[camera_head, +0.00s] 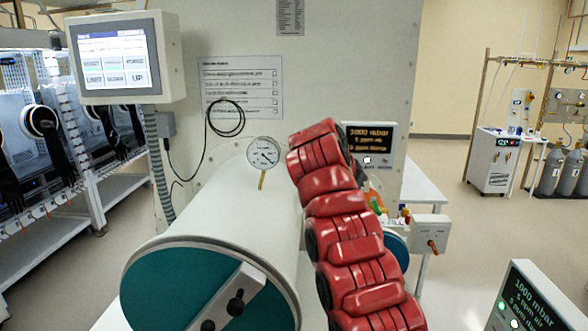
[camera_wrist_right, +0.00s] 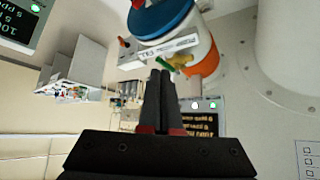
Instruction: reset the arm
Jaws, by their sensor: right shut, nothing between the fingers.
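My right arm (camera_head: 345,230), in red segments, rises through the middle of the head view, beside the big white cylinder. Its gripper does not show in the head view; the arm hides what is behind it. In the right wrist view my right gripper (camera_wrist_right: 160,76) is shut, its two dark fingers together with nothing between them. The fingertips point toward a small white cylinder with a blue lid (camera_wrist_right: 162,20) and an orange band; I cannot tell how far apart they are. My left gripper is in neither view.
The big cylinder has a teal door (camera_head: 165,285) with a handle; a gauge (camera_head: 263,153) stands on top. A display (camera_head: 370,143) and a valve box (camera_head: 431,236) are just right of my arm. A touch screen (camera_head: 115,58) hangs upper left. Open floor (camera_head: 475,225) lies right.

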